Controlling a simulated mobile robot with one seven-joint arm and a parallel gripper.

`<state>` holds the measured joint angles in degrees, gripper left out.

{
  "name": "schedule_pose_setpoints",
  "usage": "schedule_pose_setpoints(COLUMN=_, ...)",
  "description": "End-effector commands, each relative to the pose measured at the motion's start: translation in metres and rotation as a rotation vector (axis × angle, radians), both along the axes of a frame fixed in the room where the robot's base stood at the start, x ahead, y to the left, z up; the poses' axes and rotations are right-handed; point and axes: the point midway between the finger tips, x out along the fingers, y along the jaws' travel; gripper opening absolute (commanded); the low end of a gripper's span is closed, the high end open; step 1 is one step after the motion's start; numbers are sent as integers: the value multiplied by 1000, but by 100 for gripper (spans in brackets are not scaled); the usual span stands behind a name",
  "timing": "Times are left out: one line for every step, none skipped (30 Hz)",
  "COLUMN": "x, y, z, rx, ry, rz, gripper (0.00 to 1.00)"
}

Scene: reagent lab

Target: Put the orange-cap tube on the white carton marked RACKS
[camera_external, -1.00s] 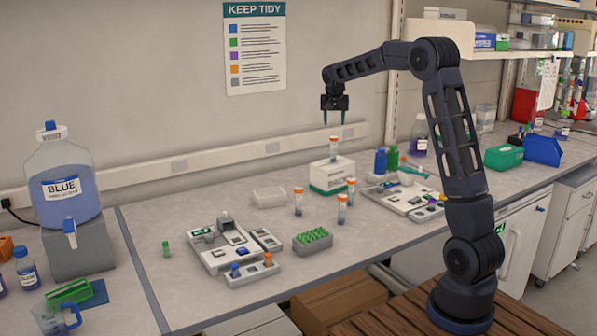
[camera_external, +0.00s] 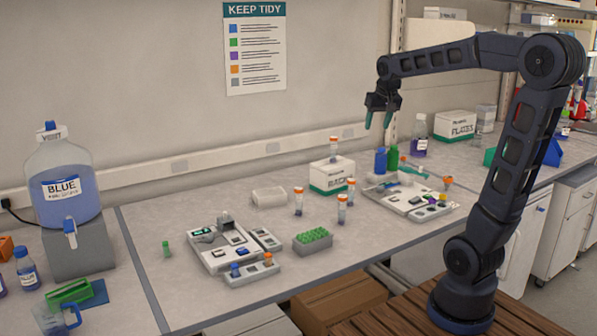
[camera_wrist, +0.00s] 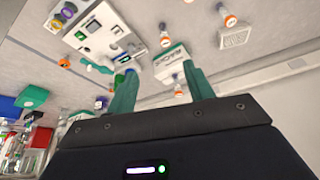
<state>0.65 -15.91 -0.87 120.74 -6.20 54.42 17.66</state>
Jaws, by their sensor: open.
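The white carton marked RACKS (camera_external: 331,180), with a green lower band, stands on the bench near the wall. An orange-cap tube (camera_external: 334,150) stands upright on its top. More orange-cap tubes stand upright on the bench in front: one left (camera_external: 298,203), one nearer (camera_external: 343,211) and one beside the carton (camera_external: 351,190). My gripper (camera_external: 378,120) is open and empty, high above the bench to the right of the carton. In the wrist view the RACKS carton (camera_wrist: 165,66) shows between and beyond my fingers (camera_wrist: 158,92).
Blue and green bottles (camera_external: 392,158) and another tray (camera_external: 410,200) stand right of the carton. A PLATES carton (camera_external: 455,127) stands farther right.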

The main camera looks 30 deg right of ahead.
Motion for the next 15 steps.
schedule_pose_setpoints(x=-20, y=3, z=-1, rx=0, ry=-4, rz=20, gripper=52)
schedule_pose_setpoints(x=-30, y=4, z=-3, rx=-1, ry=-5, rz=32, gripper=52)
schedule_pose_setpoints(x=-44, y=6, z=-5, rx=-2, ry=-5, rz=49, gripper=52)
schedule_pose_setpoints(x=-55, y=8, z=-8, rx=-2, ry=-6, rz=62, gripper=52)
schedule_pose_setpoints(x=-65, y=10, z=-10, rx=-1, ry=-8, rz=74, gripper=52)
schedule_pose_setpoints(x=-78, y=12, z=-14, rx=-2, ry=-9, rz=91, gripper=52)
schedule_pose_setpoints(x=-88, y=13, z=-17, rx=-3, ry=-9, rz=104, gripper=52)
schedule_pose_setpoints(x=-98, y=14, z=-19, rx=-4, ry=-11, rz=116, gripper=52)
schedule_pose_setpoints(x=-111, y=16, z=-24, rx=-6, ry=-12, rz=133, gripper=52)
schedule_pose_setpoints(x=-121, y=18, z=-28, rx=-5, ry=-13, rz=145, gripper=52)
schedule_pose_setpoints(x=-131, y=19, z=-32, rx=-6, ry=-14, rz=158, gripper=52)
schedule_pose_setpoints(x=-143, y=21, z=-37, rx=-7, ry=-16, rz=174, gripper=52)
schedule_pose_setpoints(x=-153, y=22, z=-41, rx=-7, ry=-17, rz=187, gripper=52)
schedule_pose_setpoints(x=-161, y=23, z=-46, rx=-9, ry=-17, rz=198, gripper=52)
schedule_pose_setpoints(x=-172, y=25, z=-51, rx=-10, ry=-19, rz=214, gripper=52)
